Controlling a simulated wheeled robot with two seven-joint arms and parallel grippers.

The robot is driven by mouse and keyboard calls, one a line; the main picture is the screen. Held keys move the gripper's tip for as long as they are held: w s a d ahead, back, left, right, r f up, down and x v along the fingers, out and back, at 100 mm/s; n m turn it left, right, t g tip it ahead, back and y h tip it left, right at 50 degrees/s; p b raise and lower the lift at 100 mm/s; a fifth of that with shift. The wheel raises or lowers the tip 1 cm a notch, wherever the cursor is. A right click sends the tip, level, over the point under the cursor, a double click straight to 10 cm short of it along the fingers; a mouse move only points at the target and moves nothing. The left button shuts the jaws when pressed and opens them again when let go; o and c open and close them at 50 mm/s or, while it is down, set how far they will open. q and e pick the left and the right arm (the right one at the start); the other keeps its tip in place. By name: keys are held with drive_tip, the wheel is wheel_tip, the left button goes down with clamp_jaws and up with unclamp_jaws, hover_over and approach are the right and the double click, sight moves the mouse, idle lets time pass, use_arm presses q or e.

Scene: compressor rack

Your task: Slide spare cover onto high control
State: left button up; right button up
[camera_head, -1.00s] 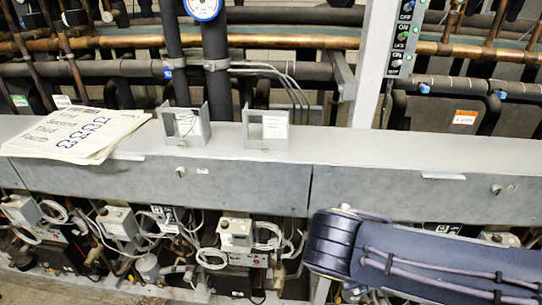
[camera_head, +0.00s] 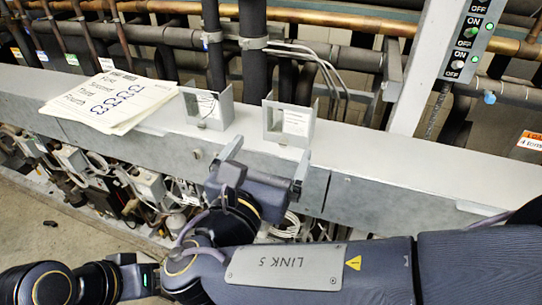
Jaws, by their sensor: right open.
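Two grey, open-framed metal covers stand upright on the ledge. The left cover (camera_head: 222,109) and the right cover (camera_head: 268,122) both have a white label visible inside. I cannot tell which is the spare one. My right gripper (camera_head: 267,158) is open and empty at the ledge's front edge, just below the right cover, its two fingers spread and pointing up toward the ledge. It appears apart from both covers. Grey control boxes (camera_head: 148,187) with cables sit under the ledge; I cannot tell which is the high control, and my arm hides some of them.
The grey ledge (camera_head: 400,170) runs across the view, clear to the right of the covers. A stack of printed sheets (camera_head: 125,100) lies left of them. Dark pipes (camera_head: 253,60) rise behind. A post with ON/OFF switches (camera_head: 467,40) stands at right.

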sight(287, 111)
use_arm(q)
drive_tip(key=shift+w+f, duration=0.1)
use_arm(e)
drive_tip(key=x, duration=0.9)
drive_tip(key=shift+w+d+f, duration=0.1)
drive_tip(key=shift+w+d, duration=0.1)
drive_tip(key=shift+w, duration=0.1)
drive_tip(key=shift+c, duration=0.5)
drive_tip(key=c, duration=0.7)
drive_tip(key=shift+r+p, duration=1.5)
drive_tip(key=shift+r, duration=0.05)
use_arm(q)
drive_tip(key=shift+r+p, duration=0.5)
drive_tip(key=shift+r, duration=1.5)
use_arm(e)
drive_tip(key=shift+v, duration=6.05)
